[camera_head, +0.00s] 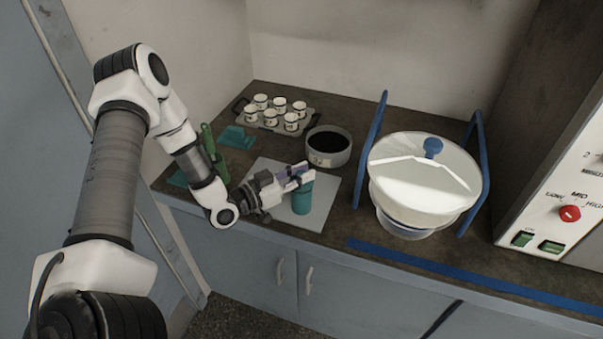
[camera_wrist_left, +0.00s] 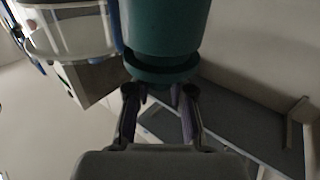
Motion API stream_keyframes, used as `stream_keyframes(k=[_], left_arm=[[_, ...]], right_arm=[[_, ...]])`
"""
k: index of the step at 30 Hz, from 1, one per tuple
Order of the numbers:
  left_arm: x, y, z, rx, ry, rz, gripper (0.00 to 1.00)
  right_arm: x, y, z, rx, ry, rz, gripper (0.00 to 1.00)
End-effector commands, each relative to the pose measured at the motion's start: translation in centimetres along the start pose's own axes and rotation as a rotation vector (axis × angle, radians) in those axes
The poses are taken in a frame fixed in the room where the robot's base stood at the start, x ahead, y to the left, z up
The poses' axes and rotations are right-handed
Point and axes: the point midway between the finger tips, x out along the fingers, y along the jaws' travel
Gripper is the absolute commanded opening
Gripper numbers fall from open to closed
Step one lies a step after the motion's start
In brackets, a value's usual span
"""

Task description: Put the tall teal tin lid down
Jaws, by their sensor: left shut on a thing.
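The tall teal tin (camera_head: 302,203) stands upright on the pale square mat (camera_head: 320,214) at the middle of the bench. My left gripper (camera_head: 296,177) is at the tin's top, reaching in from the left, shut on the teal lid. In the left wrist view the lid (camera_wrist_left: 162,70) shows as a darker teal band at the fingertips (camera_wrist_left: 160,95), with the wider tin body (camera_wrist_left: 166,28) beyond it. The fingers partly hide the lid in the head view. I cannot tell whether the lid touches the tin. My right gripper is not in view.
A dark-filled round pan (camera_head: 328,160) stands behind the mat. A tray of white cups (camera_head: 277,127) is at the back. A green scoop (camera_head: 209,140) and a flat teal piece (camera_head: 236,137) lie left. The white-lidded sieve shaker (camera_head: 420,185) with blue posts stands right.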

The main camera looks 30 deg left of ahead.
Motion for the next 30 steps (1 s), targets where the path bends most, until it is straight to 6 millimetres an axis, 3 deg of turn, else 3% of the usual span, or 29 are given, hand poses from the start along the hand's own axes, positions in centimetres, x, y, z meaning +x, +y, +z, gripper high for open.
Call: stream_keyframes(k=[17,18,19,20,30], left_arm=[[0.0,0.0,1.2,0.001,0.001,0.0,0.0],[0.0,0.0,1.1,0.001,0.001,0.0,0.32],[0.0,0.0,1.1,0.001,0.001,0.0,0.43],[0.0,0.0,1.1,0.001,0.001,0.0,0.47],[0.0,0.0,0.5,0.001,0.002,0.0,0.47]], right_arm=[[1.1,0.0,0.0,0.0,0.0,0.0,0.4],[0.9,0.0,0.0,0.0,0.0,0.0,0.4],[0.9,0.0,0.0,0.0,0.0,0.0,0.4],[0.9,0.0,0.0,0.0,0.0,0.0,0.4],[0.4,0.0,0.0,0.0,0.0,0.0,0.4]])
